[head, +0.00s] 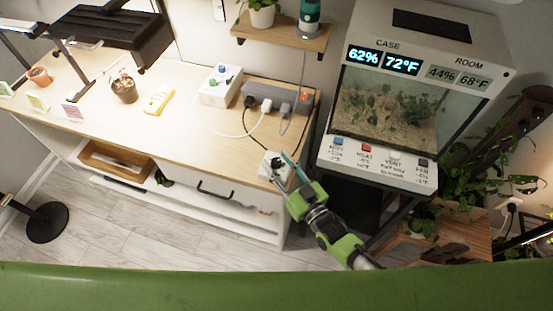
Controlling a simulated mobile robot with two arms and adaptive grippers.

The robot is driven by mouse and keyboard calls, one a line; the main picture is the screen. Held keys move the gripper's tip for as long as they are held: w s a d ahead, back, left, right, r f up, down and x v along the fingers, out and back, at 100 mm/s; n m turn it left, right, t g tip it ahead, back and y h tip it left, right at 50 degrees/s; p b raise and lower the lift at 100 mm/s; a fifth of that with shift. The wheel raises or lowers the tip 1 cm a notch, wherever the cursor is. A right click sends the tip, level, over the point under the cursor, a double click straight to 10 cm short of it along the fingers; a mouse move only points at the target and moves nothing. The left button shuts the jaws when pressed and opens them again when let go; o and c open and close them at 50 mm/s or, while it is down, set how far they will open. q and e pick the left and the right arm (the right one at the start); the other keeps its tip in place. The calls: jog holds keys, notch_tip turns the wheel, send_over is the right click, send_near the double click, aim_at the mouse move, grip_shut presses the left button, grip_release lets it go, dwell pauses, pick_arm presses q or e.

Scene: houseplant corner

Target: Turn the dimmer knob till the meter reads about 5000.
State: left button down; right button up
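A small white box (270,160) with a black cord lies at the table's front right corner; it may be the dimmer, and its knob is hard to make out. My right gripper (280,167) is at this box, its two fingers apart and partly covering it. I cannot tell whether they touch it. Another white box (220,88) with a blue and a green knob stands further back on the table. A yellow handheld device (158,99), likely the meter, lies left of it; its reading is too small to read. My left gripper is not in view.
A grey power strip (283,96) with plugs and loose cords lies behind my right gripper. A terrarium (385,110) stands close on the right. A potted plant (124,90) and a black lamp (120,35) are on the left. The table's front middle is mostly clear.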

jog(key=shift+w+a, duration=0.3)
jog(key=shift+w, duration=0.15)
grip_shut()
jog(key=shift+a+r+h, duration=0.1)
jog(key=shift+h, duration=0.2)
jog(key=shift+m+t+h, duration=0.3)
jog(key=shift+m, duration=0.2)
jog(key=shift+m+t+h, duration=0.4)
jog(key=shift+h, duration=0.3)
